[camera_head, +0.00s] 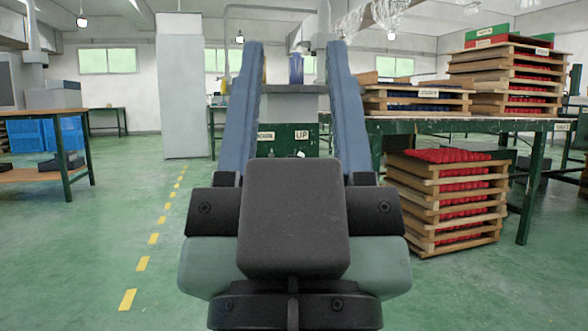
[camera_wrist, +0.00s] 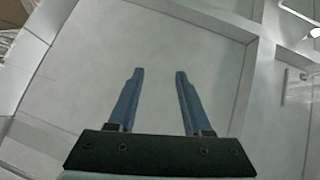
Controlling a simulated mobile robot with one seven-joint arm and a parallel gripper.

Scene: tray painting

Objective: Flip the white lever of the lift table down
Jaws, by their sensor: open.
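The lift table (camera_head: 283,147) shows in the head view between my gripper's fingers, some way ahead. Its dark green front carries an "UP" label (camera_head: 302,134). A small white bit at its front, just below the label, may be the white lever (camera_head: 300,154); it is too small to tell its position. My gripper's body hides the lower part of the table. My gripper (camera_head: 295,45) is open and empty, its two blue-grey fingers spread apart and touching nothing. In the wrist view my gripper (camera_wrist: 160,71) is open against the pale ceiling, with no lever in sight.
A long green workbench (camera_head: 450,125) with stacked wooden trays (camera_head: 505,70) stands at the right. A stack of trays with red pieces (camera_head: 445,200) sits on the floor before it. A wooden-topped table (camera_head: 40,177) is at the left. The green floor (camera_head: 90,260) left of centre is free.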

